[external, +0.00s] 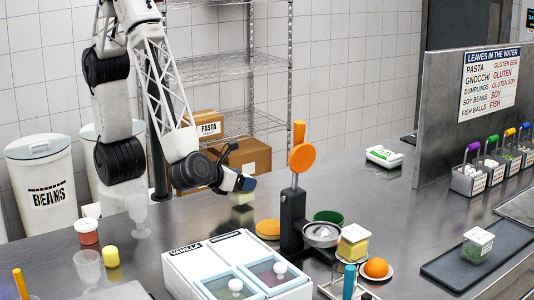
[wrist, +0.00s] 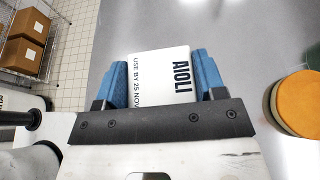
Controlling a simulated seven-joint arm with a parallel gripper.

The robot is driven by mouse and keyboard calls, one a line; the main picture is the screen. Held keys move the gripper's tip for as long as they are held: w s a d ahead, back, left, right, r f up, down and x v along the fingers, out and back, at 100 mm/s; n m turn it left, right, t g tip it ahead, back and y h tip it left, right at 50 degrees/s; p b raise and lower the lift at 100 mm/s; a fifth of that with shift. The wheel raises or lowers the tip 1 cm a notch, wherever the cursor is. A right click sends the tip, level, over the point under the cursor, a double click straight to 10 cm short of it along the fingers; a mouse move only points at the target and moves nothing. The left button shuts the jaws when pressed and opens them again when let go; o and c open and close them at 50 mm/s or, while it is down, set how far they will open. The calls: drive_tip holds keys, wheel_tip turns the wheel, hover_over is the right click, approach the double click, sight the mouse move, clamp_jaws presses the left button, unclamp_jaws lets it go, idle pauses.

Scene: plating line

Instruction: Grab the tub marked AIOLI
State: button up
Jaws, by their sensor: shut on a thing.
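The tub marked AIOLI (wrist: 160,80) is between the two blue fingers of my gripper (wrist: 160,85) in the wrist view. Its white lid faces the camera, with AIOLI and a use-by line in dark print. My gripper is shut on it. In the external view my gripper (external: 246,184) is over the back part of the counter, and the tub (external: 242,199) shows small and pale yellow below the fingers. I cannot tell whether the tub touches the counter.
A black stand with an orange disc (external: 301,157) rises right of the gripper, beside an orange round lid (external: 268,229). A lidded box labelled VANILLA (external: 215,262) is in front. Another tub (external: 354,242) stands right.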

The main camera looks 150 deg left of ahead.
drive_tip(key=shift+r, duration=0.5)
drive_tip(key=shift+s+d+r, duration=0.1)
drive_tip(key=shift+s+r, duration=0.05)
drive_tip(key=shift+r, duration=0.3)
drive_tip(key=shift+s+d+r, duration=0.1)
drive_tip(key=shift+s+r, duration=0.05)
drive_tip(key=shift+r, duration=0.25)
drive_tip(key=s+d, duration=0.3)
drive_tip(key=s, duration=0.4)
drive_tip(key=s+d+r, duration=0.1)
drive_tip(key=s+d, duration=0.2)
drive_tip(key=s, duration=0.4)
drive_tip(key=shift+r, duration=0.15)
drive_tip(key=shift+a, duration=0.1)
